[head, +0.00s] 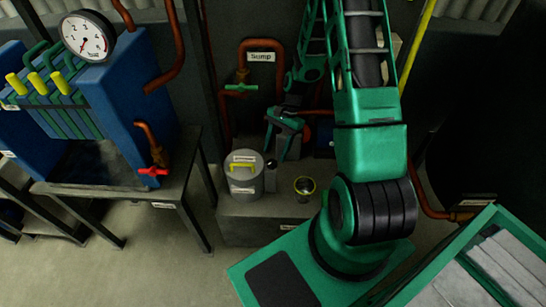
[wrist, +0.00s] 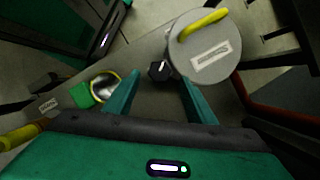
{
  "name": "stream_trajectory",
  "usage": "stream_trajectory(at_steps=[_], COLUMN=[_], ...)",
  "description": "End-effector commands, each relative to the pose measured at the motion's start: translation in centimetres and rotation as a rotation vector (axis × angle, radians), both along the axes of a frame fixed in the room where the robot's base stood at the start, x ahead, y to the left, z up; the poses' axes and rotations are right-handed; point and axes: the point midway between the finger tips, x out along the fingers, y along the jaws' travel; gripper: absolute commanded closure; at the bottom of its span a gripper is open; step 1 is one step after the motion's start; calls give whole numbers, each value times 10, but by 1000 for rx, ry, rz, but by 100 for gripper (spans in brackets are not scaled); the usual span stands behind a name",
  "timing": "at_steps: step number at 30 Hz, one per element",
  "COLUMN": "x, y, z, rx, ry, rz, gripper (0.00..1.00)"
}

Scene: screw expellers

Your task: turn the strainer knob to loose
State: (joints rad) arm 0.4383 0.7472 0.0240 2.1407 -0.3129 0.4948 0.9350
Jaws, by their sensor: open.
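The strainer (head: 243,178) is a grey cylinder with a yellow handle on its lid, standing on a grey plinth; it also shows at the upper right of the wrist view (wrist: 214,48). A small black knob (head: 271,164) sits right beside it. In the wrist view the knob (wrist: 160,70) is dark with a white pointer mark. The wording on the strainer's label is too small to read. My green gripper (head: 285,127) is above and behind the knob, apart from it. In the wrist view its two fingers (wrist: 160,98) are open and empty, with the knob just beyond and between the tips.
A yellow-rimmed round cup (head: 304,186) stands on the plinth (head: 240,211) right of the knob. Red pipes and a green-handled valve (head: 240,87) labelled Sump rise behind. A blue filter press (head: 130,85) with a red valve handle (head: 153,171) stands to the left.

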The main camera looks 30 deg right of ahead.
Motion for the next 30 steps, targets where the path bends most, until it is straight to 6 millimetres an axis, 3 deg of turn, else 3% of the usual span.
stream_trajectory(at_steps=[6, 12, 26, 30], x=[4, 5, 5, 1], y=[-16, -24, -26, -29], z=[38, 58, 64, 76], rx=[-3, -2, -2, -20], ry=[2, 6, 7, -3], rz=[-2, -2, 1, 25], gripper=[50, 50, 50, 50])
